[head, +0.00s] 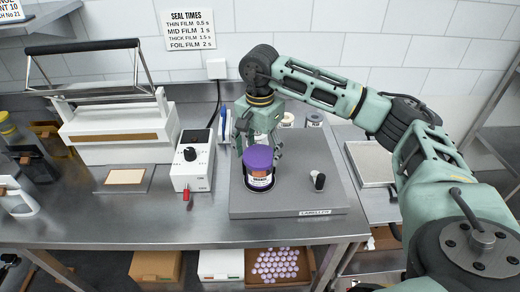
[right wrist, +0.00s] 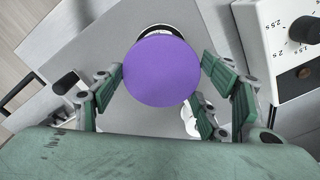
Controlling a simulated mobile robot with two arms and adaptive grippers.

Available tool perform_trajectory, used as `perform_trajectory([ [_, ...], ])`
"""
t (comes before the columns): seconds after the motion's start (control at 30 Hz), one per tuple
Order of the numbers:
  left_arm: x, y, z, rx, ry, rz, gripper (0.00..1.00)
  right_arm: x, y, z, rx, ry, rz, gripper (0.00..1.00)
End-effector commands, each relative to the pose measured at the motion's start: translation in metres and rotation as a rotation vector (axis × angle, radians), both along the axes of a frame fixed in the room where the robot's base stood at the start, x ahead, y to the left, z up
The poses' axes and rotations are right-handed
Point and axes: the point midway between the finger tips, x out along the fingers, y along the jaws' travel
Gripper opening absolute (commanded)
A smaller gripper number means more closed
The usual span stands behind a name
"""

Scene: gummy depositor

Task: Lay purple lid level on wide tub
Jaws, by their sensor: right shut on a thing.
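The purple lid (head: 258,156) is a round disc over the top of the wide tub (head: 260,179), which has a white, orange and dark label. The tub stands upright on a grey plate marked "LABELLER". My right gripper (head: 257,143) is behind and above the lid. In the right wrist view, the lid (right wrist: 161,71) sits between the fingers of my right gripper (right wrist: 162,78), which is shut on it. The lid hides the tub's mouth, so I cannot tell whether it is fully seated. My left gripper is out of view.
A tray (head: 372,163) lies to the right.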

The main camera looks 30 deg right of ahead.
Motion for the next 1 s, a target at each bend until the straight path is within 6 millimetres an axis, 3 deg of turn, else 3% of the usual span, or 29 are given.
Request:
perform_trajectory([
  [0.73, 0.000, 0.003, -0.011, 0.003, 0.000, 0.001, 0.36, 0.000, 0.000, -0.014, 0.000, 0.000, 0.000, 0.42],
  [0.77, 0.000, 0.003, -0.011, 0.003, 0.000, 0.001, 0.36, 0.000, 0.000, -0.014, 0.000, 0.000, 0.000, 0.70],
  [1.0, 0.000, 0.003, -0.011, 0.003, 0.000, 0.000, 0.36, 0.000, 0.000, -0.013, 0.000, 0.000, 0.000, 0.90],
])
